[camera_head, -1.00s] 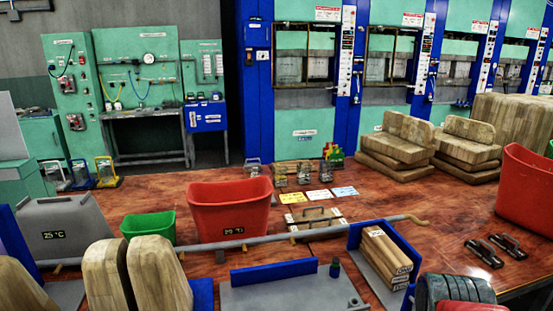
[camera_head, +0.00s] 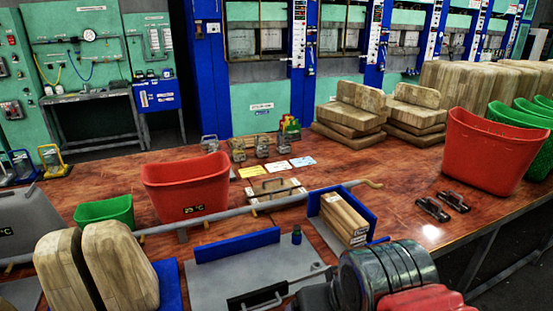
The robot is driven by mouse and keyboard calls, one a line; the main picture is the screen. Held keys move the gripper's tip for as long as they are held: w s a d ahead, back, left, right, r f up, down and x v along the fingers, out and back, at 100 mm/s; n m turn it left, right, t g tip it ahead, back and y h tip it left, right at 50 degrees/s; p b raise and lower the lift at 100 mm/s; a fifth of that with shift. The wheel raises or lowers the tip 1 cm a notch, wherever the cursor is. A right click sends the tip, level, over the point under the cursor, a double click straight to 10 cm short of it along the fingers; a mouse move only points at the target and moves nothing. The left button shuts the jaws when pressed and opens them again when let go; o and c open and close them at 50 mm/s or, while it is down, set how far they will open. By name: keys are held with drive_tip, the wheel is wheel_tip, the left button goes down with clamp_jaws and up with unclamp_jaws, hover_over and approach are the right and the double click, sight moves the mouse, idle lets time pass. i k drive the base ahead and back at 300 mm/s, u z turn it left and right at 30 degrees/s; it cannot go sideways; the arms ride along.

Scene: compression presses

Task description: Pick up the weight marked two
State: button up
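Several small grey metal weights with handles stand in the middle of the table in the head view: one at the left (camera_head: 210,144), then one behind the yellow card (camera_head: 238,151), one behind the white card (camera_head: 262,147) and one behind the blue card (camera_head: 284,144). Their marks are too small to read, so I cannot tell which is marked two. Part of my arm shows at the bottom right.
A red bin (camera_head: 187,186) and green bin (camera_head: 104,212) stand left. A grey pipe (camera_head: 250,207) crosses before the weights. Wooden blocks (camera_head: 345,217) in a blue holder stand nearer. A second red bin (camera_head: 490,150) and black handles (camera_head: 432,208) are right. Bare table lies right of the weights.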

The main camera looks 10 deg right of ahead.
sight(457, 205)
drive_tip(key=z, duration=0.9)
